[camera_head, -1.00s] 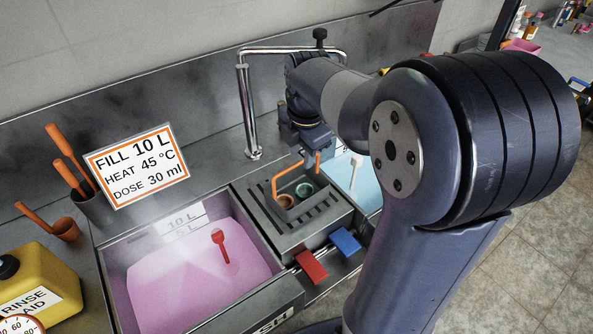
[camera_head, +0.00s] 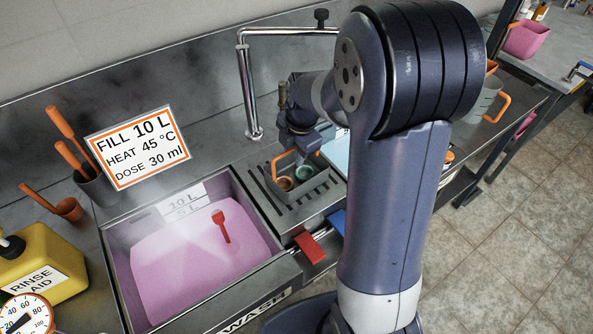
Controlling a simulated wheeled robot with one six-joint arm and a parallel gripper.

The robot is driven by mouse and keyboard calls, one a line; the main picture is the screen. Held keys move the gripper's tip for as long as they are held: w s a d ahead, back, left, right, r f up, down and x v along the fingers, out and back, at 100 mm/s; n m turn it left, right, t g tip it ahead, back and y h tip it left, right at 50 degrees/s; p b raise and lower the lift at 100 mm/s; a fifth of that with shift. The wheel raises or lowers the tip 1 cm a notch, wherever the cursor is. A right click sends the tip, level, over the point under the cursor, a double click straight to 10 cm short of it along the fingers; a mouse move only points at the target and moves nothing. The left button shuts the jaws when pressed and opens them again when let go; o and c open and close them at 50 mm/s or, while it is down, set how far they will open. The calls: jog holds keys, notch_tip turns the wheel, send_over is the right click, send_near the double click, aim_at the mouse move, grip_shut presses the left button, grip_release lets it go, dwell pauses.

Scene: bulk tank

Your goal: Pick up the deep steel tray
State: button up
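A small steel tray (camera_head: 308,191) with a raised orange handle (camera_head: 277,163) stands on the slotted drainer between the two basins. It holds a brown cup (camera_head: 285,183) and a green cup (camera_head: 305,172). My gripper (camera_head: 303,155) is just above and behind the tray, at the right end of the handle. Its fingertips are small and partly hidden, so I cannot tell whether they are open, shut or touching the handle. A grey steel container (camera_head: 484,104) with an orange side handle stands on the counter at the right; my arm partly covers that area.
The wash basin (camera_head: 113,262) holds pink liquid and a red scoop (camera_head: 221,226). A tap (camera_head: 247,95) rises behind the drainer. Red (camera_head: 309,246) and blue (camera_head: 338,222) levers are at the front. A yellow rinse-aid can (camera_head: 42,262) stands left. Floor is clear at right.

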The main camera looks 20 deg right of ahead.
jog(key=shift+f, duration=0.25)
jog(key=shift+c, duration=0.2)
grip_shut()
dwell(0.3)
